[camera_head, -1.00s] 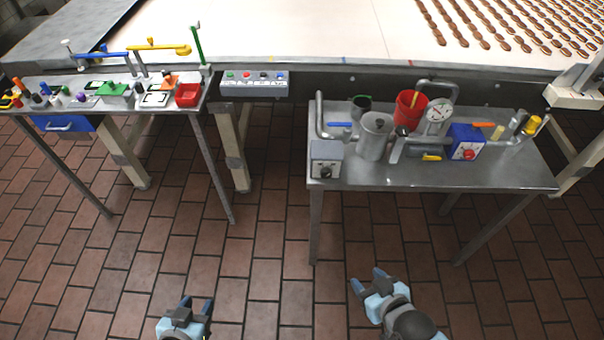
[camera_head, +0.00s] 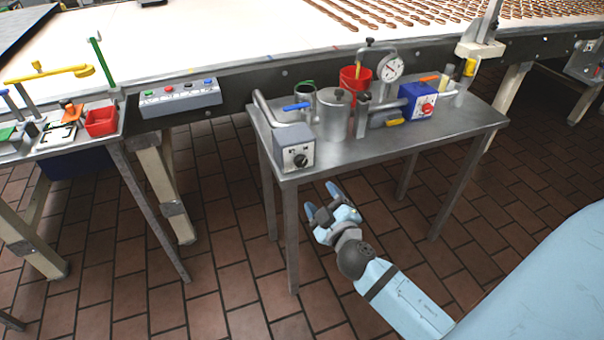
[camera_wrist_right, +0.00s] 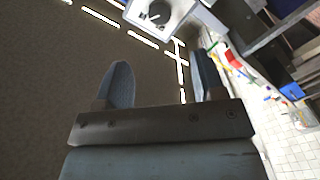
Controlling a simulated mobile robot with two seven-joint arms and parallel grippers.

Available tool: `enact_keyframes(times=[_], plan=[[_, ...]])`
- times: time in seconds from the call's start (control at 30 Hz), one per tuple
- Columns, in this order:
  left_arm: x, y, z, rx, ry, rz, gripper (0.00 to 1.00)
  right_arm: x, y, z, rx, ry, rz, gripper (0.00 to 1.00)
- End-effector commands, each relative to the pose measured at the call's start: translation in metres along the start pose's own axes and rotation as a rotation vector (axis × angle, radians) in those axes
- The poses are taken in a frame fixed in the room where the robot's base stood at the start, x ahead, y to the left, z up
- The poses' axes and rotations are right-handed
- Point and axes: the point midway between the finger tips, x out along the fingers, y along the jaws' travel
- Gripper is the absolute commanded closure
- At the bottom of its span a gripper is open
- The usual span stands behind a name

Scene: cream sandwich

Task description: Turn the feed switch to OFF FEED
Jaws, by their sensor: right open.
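A grey switch box (camera_head: 294,147) with a dark round knob (camera_head: 300,160) on its front stands at the front left corner of the right steel table. The labels around the knob are too small to read. In the right wrist view a pale box (camera_wrist_right: 168,10) with a dark knob shows at the top, beyond the fingers. My right gripper (camera_head: 319,200) is open and empty, low in front of the table and below the box, apart from it. Its two fingers also show spread in the right wrist view (camera_wrist_right: 163,78). My left gripper is out of view.
The steel table (camera_head: 450,130) also bears a metal pot (camera_head: 335,122), a red cup (camera_head: 355,78), a gauge (camera_head: 390,68) and a blue box with a red knob (camera_head: 417,101). A grey button panel (camera_head: 180,98) is on the conveyor's edge to the left. Tiled floor lies in front.

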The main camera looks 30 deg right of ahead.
Motion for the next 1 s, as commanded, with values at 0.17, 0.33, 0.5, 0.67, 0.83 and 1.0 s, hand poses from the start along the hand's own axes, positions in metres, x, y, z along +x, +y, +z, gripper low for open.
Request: enact_keyframes(times=[0.17, 0.33, 0.5, 0.67, 0.83, 1.0], plan=[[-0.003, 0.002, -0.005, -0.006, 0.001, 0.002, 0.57, 0.029, 0.002, -0.003, -0.003, 0.003, 0.001, 0.37], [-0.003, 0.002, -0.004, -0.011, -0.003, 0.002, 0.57, 0.066, 0.002, -0.002, -0.003, 0.002, 0.001, 0.37], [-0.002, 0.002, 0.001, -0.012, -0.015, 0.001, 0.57, 0.1, 0.001, -0.002, -0.001, 0.001, -0.001, 0.37], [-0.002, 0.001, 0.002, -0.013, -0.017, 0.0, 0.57, 0.121, 0.0, -0.001, -0.001, 0.0, -0.002, 0.37], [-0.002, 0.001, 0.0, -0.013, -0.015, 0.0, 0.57, 0.131, 0.0, 0.0, 0.0, -0.001, -0.002, 0.37], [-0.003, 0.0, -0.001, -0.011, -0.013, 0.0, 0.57, 0.132, 0.0, 0.0, 0.001, -0.002, -0.003, 0.37]])
